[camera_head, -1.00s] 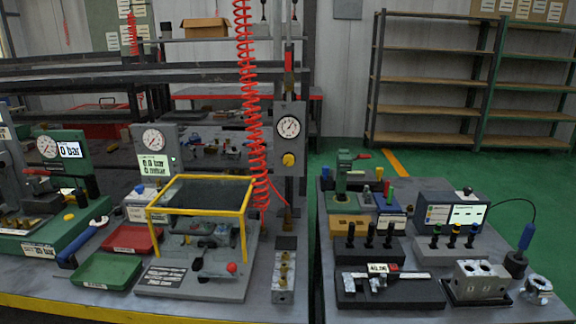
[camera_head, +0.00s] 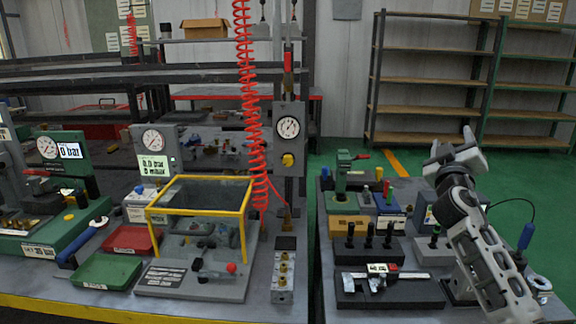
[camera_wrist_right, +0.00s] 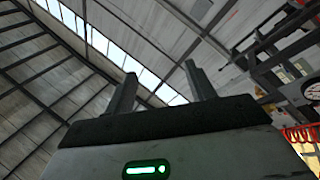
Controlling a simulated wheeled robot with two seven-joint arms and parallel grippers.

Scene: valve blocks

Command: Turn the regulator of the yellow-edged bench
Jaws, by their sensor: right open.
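The yellow-edged bench (camera_head: 60,306) fills the left of the head view. Its regulator shows as a yellow knob (camera_head: 287,160) on a grey panel below a round gauge (camera_head: 287,127), fixed to a dark post. My right gripper (camera_head: 450,146) is raised over the other bench at the right, well apart from the knob. In the right wrist view its two fingers (camera_wrist_right: 160,78) stand apart with nothing between them, pointing up toward the roof. A round gauge (camera_wrist_right: 312,91) shows at that view's right edge; the knob is not visible there. My left gripper is not in view.
A red coiled hose (camera_head: 246,100) hangs just left of the gauge panel. A yellow-framed guard (camera_head: 200,179) stands in front of it on the left. The right bench carries black blocks, a caliper (camera_head: 380,275) and a blue-handled tool (camera_head: 526,236). A gap separates the benches.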

